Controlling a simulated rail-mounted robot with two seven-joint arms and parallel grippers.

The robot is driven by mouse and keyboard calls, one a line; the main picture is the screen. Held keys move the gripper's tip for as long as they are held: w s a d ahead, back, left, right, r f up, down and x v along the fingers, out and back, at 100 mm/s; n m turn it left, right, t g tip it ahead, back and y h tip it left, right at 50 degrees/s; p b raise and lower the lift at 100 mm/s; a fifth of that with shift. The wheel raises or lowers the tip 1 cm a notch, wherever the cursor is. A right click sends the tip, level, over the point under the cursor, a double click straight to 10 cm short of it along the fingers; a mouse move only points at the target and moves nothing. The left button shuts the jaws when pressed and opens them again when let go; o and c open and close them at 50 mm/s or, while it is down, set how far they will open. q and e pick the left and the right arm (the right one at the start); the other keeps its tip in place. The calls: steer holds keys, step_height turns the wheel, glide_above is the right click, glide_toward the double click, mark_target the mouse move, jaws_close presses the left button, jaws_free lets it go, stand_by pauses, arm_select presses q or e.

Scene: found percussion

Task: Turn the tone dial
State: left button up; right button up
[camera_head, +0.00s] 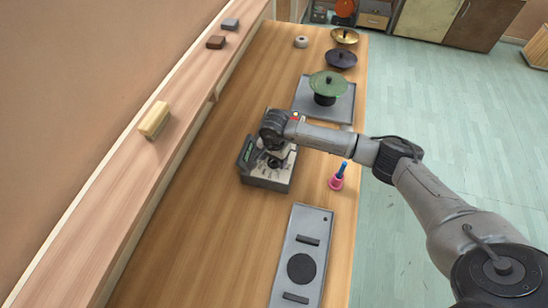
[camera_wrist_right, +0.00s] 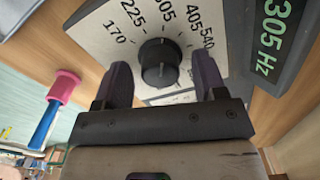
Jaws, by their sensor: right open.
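The tone dial (camera_wrist_right: 160,62) is a round black knob on the pale scale plate of a grey box (camera_head: 265,182) on the wooden bench. Its scale shows 170, 225, 305, 405 and 540, and the green display (camera_wrist_right: 271,35) reads 305 Hz. My right gripper (camera_wrist_right: 162,78) is open over the box, with one dark finger on each side of the knob in the wrist view. I see gaps between the fingers and the knob. In the head view my right gripper (camera_head: 274,160) partly hides the dial. My left gripper is not in view.
A pink-and-blue bell-like object (camera_head: 337,177) stands right of the box. A grey panel with a black disc (camera_head: 301,268) lies nearer. A raised wooden ledge (camera_head: 120,165) with a yellow block (camera_head: 154,119) runs along the left.

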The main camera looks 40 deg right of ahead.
steer(key=shift+c, duration=0.4)
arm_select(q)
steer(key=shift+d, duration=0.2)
arm_select(e)
steer(key=c, duration=0.8)
steer(key=shift+c, duration=0.2)
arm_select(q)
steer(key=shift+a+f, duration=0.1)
arm_select(e)
steer(key=shift+m, duration=0.3)
arm_select(q)
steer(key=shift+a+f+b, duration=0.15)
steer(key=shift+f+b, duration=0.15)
steer(key=shift+b, duration=0.1)
arm_select(e)
steer(key=shift+m, duration=1.2)
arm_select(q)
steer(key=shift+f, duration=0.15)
arm_select(e)
steer(key=shift+m, duration=1.4)
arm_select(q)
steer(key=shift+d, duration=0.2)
